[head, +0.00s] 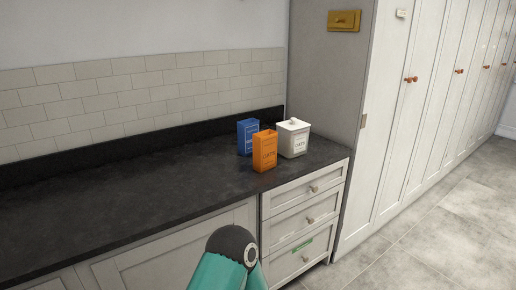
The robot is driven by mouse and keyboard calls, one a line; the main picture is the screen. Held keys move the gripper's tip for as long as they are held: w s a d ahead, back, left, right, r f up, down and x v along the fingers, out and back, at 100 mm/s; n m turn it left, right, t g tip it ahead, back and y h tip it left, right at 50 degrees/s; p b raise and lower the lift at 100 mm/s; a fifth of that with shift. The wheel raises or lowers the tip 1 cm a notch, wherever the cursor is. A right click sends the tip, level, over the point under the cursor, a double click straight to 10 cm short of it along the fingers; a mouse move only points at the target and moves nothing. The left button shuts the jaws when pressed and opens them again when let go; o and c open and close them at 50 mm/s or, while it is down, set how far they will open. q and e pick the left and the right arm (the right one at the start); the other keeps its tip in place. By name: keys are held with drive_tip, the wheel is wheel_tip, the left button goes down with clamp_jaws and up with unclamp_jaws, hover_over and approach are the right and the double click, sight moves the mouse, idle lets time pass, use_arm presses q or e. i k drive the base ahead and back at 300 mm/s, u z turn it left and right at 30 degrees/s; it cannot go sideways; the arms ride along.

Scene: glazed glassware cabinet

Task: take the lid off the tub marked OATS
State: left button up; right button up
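A white square tub (293,139) with a knobbed lid (293,123) stands upright at the right end of the dark counter. The lid sits on it. Its front has small dark lettering that looks like OATS. An orange carton (264,151) stands in front and to the left of it, also with lettering that looks like OATS. A blue carton (246,136) stands behind the orange one, partly hidden by it. Neither of my grippers is in view; only a teal and dark arm link of mine shows at the bottom, well short of the tub.
The dark counter (120,195) is clear to the left of the cartons. A tall grey cabinet side (325,85) rises just right of the counter. Tiled floor (430,235) is open at right.

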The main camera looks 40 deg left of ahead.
sight(293, 124)
drive_tip(key=u, duration=0.1)
drive_tip(key=k, duration=1.4)
drive_tip(key=u, duration=0.9)
drive_tip(key=i, duration=1)
